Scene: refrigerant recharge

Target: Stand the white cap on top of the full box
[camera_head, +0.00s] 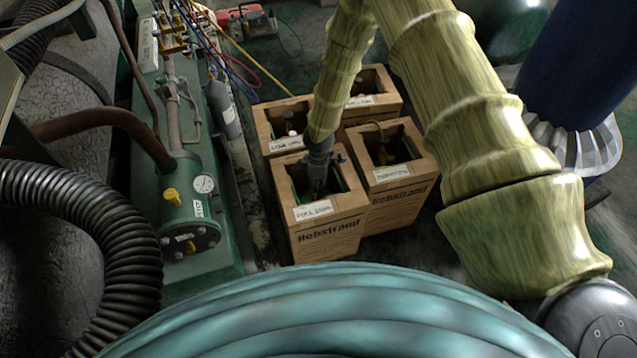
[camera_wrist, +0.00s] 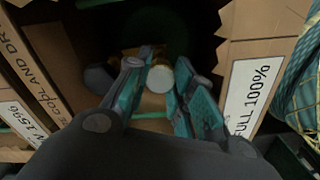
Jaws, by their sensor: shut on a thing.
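The full box (camera_head: 330,243) is the front cardboard carton marked Hobstrand, open at the top. Its label reads FULL 100% in the wrist view (camera_wrist: 252,92). My gripper (camera_head: 318,180) points down into its opening; in the wrist view the fingers (camera_wrist: 160,85) are inside the carton. They are closed around a small round pale thing, which looks like the white cap (camera_wrist: 159,79). The cap is hidden in the head view. I cannot tell whether it touches anything below; the carton's inside is dark.
Cartons stand close by: one at right (camera_head: 405,208), one back left (camera_head: 283,146), one back right (camera_head: 388,105). A green machine with a gauge (camera_head: 204,184) and a grey cylinder (camera_head: 222,108) stand left. A black corrugated hose (camera_head: 110,235) runs at the lower left.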

